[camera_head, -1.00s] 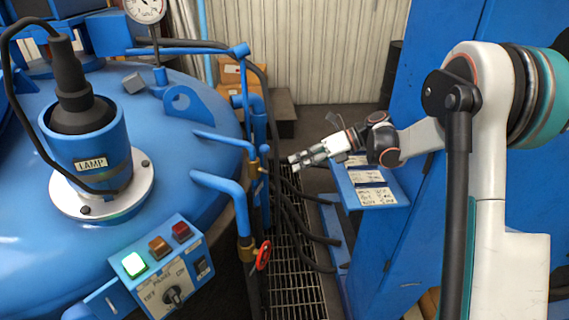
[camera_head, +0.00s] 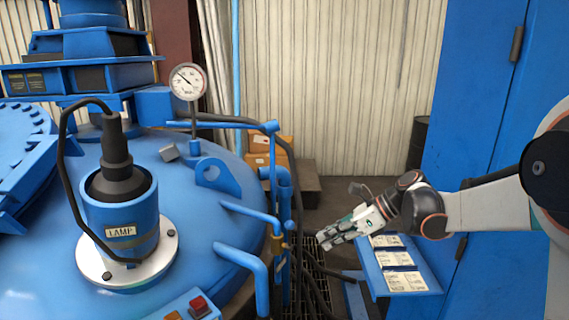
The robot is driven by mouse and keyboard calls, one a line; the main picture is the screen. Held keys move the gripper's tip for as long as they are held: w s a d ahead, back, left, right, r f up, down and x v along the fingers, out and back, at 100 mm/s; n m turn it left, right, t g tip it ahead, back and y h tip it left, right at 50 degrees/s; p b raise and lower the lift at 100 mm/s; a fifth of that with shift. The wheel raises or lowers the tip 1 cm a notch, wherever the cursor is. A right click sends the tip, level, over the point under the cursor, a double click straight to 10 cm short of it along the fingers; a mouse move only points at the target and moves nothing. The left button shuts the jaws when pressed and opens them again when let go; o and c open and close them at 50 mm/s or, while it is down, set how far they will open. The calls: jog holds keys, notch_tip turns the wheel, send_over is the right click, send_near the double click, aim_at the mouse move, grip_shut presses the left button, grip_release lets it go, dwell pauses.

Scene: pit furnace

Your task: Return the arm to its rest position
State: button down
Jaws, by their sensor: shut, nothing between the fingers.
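My gripper (camera_head: 324,240) is at the end of my arm, which reaches in from the right of the head view. Its fingers are shut and empty. They point left and slightly down, over the gap between the blue furnace lid (camera_head: 215,187) and the blue cabinet (camera_head: 465,130). The gripper appears above and beside the small blue shelf (camera_head: 432,283) with paper labels, apart from the pipes on its left.
Blue pipes (camera_head: 262,225) with brass valves and dark hoses stand left of my gripper. A lamp fitting (camera_head: 120,215), a pressure gauge (camera_head: 187,83) and a control box (camera_head: 190,305) are on the furnace side. Cardboard boxes (camera_head: 270,150) sit at the back by the corrugated wall.

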jog(key=s+d+n+t+h, duration=0.2)
jog(key=s+n+h, duration=0.3)
jog(key=s+n, duration=0.6)
jog(key=s+d+n+t+h, duration=0.3)
jog(key=s+n, duration=0.9)
jog(key=s, duration=0.4)
jog(key=shift+s+d+r+h, duration=0.2)
jog(key=shift+d+r+h, duration=0.15)
jog(key=shift+d+h, duration=0.65)
